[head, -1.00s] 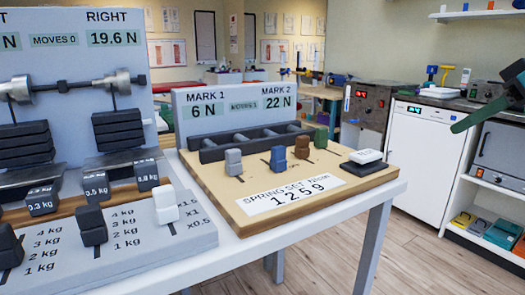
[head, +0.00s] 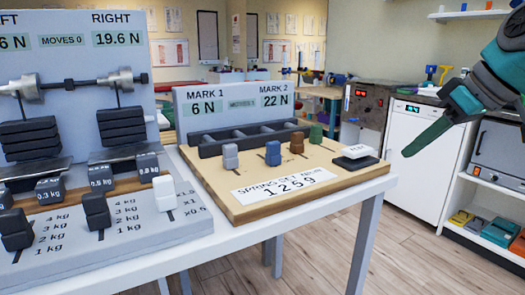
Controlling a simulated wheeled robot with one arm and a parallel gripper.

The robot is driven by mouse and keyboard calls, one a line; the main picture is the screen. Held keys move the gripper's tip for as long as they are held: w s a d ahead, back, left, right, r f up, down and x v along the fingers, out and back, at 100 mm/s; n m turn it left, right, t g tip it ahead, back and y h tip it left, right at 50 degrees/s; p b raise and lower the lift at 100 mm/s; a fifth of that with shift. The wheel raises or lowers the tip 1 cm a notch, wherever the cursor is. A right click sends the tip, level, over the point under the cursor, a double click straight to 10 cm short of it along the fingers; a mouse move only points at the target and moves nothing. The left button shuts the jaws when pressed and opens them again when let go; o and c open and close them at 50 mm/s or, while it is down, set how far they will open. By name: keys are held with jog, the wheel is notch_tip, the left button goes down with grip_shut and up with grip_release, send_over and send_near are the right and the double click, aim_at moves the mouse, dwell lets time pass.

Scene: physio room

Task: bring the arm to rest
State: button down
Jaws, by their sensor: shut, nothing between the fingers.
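My gripper (head: 428,137) is in the upper right of the head view. Its dark green fingers are closed together with nothing between them, and they point down and to the left. It is in the air, to the right of the table and apart from everything on it. The dark wrist (head: 494,70) behind it runs out of the right edge of the picture.
A white table (head: 330,215) carries a wooden spring board (head: 215,200) with several coloured blocks and a white-topped button (head: 357,151). A weight rig (head: 150,235) stands at left. A white cabinet (head: 412,150) and shelving (head: 500,195) stand behind my gripper. Floor at lower right is clear.

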jog(key=s+a+f+m+g+h, duration=0.15)
jog(key=s+a+f+g, duration=0.4)
jog(key=a+f, duration=0.8)
jog(key=s+d+f+m+g+h, duration=0.2)
jog(key=s+f+m+h, duration=0.1)
jog(key=s+f, duration=1.6)
notch_tip(320, 180, down, 3)
jog(key=shift+f+m, duration=0.15)
jog(key=shift+m, duration=0.7)
